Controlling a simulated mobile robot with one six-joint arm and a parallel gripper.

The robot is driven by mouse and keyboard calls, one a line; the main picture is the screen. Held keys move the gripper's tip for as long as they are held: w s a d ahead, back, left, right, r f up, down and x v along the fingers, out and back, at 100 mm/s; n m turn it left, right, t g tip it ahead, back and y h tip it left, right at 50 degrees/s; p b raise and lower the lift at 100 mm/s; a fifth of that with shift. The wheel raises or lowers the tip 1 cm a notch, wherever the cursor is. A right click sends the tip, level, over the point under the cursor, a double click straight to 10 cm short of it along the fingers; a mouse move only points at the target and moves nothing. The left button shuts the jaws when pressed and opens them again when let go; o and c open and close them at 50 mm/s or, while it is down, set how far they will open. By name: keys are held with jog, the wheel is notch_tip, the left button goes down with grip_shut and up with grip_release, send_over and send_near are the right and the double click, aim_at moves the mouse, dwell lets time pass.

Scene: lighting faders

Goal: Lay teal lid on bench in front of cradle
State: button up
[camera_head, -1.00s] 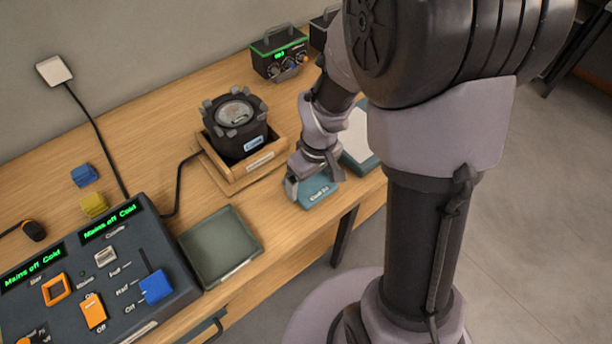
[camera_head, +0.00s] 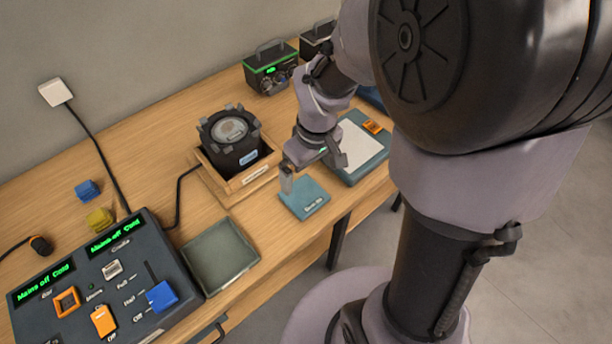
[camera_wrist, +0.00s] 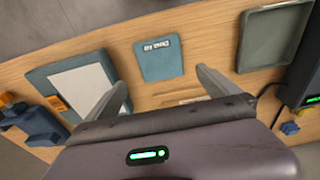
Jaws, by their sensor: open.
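The teal lid (camera_head: 304,198) lies flat on the bench near its front edge, in front and to the right of the wooden cradle (camera_head: 226,190). Its pale lettering shows, and the whole lid is visible in the wrist view (camera_wrist: 160,62). The cradle holds a black round device (camera_head: 232,148) with an open top. My gripper (camera_head: 312,171) is open and empty above the lid's back side. In the wrist view my gripper (camera_wrist: 161,78) has its two fingers spread wide, with the lid beyond them and apart from them.
A teal clipboard-like pad with white paper (camera_head: 352,145) lies right of the lid. An empty grey-green tray (camera_head: 218,283) and a fader console (camera_head: 85,315) are at left. A black box with a handle (camera_head: 270,70) stands behind. Bare bench separates lid and tray.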

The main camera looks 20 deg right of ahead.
jog(key=s+a+r+m+t, duration=0.2)
jog(key=s+a+r+m, duration=0.1)
jog(key=s+r, duration=0.3)
jog(key=s+a+r+m+t+y, duration=0.1)
jog(key=s+a+r+m, duration=0.3)
jog(key=r, duration=0.6)
jog(key=s+m+t, duration=0.1)
jog(key=s, duration=0.1)
jog(key=shift+s+a+y, duration=0.15)
jog(key=shift+s+y, duration=0.15)
